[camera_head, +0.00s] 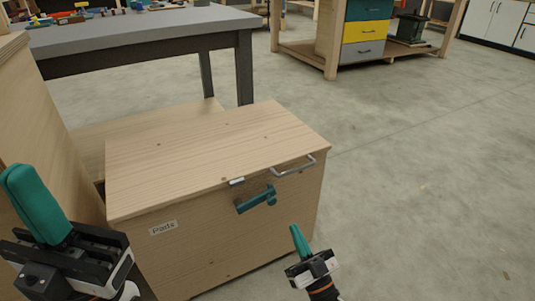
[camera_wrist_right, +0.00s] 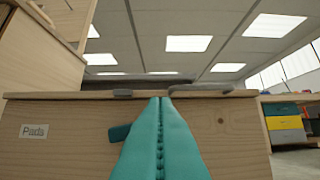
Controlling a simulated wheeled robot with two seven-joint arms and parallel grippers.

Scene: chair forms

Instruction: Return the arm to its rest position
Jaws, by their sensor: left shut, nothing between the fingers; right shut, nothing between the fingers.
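My left gripper (camera_head: 36,205) is at the lower left of the head view, with its teal fingers together and empty. My right gripper (camera_head: 297,240) is in front of the wooden box, near its right front corner, shut and empty. In the right wrist view its teal fingers (camera_wrist_right: 161,140) meet along their toothed edges. The wooden box (camera_head: 190,165), with a "Pads" label (camera_head: 163,228), has its lid lying flat on top. The box also shows in the right wrist view (camera_wrist_right: 80,135).
A metal handle (camera_head: 296,166) and a teal latch (camera_head: 256,200) sit at the box's front. A grey table (camera_head: 140,28) stands behind. A wooden panel (camera_head: 45,130) rises at left. Drawers (camera_head: 363,32) stand at the back. The floor (camera_head: 430,180) to the right is clear.

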